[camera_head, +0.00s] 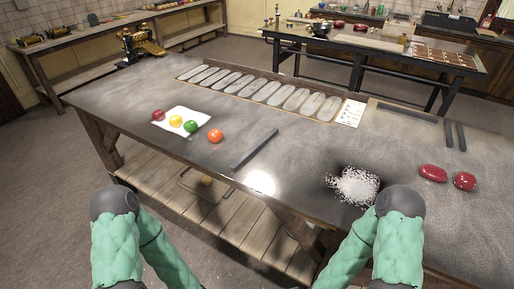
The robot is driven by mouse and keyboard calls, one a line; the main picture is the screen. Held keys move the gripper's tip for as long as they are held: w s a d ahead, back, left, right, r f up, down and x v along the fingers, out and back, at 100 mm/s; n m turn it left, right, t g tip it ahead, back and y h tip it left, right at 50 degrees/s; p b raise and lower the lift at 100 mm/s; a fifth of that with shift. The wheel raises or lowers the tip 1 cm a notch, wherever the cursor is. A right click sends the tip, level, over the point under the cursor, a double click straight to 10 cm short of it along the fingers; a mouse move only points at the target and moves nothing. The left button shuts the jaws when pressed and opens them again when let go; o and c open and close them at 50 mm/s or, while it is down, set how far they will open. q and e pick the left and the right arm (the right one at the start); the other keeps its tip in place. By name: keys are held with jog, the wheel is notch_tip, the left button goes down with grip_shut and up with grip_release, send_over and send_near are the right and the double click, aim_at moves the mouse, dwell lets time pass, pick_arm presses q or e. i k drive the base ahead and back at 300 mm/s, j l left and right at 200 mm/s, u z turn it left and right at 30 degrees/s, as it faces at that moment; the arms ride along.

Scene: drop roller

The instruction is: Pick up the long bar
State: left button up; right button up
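A dark grey bar (255,149) lies flat and slanted on the grey worktable (300,146), close to its front edge, between the orange ball and a bright glare spot. Another long dark strip (408,113) lies at the table's back right, and two shorter dark bars stand out at the right, one (448,134) beside the other (461,136). I cannot tell for sure which one is the long bar. My two green-sleeved arms show at the bottom of the view, but neither gripper is in the picture. Nothing touches the slanted bar.
A white sheet (201,121) holds coloured balls, with an orange ball (215,136) beside it. A white granule pile (354,186) and two red pieces, one (432,173) left of the other (465,181), lie right. A tray of oval slots (246,88) lines the back.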

aim_at(237, 165)
jog(key=z, duration=0.4)
jog(key=j+z, duration=0.35)
jog(key=z, duration=0.15)
jog(key=i+j+z, duration=0.1)
jog(key=j+z, duration=0.65)
jog(key=z, duration=0.2)
jog(key=k+j+z, duration=0.15)
jog(key=j+z, duration=0.15)
jog(key=z, duration=0.2)
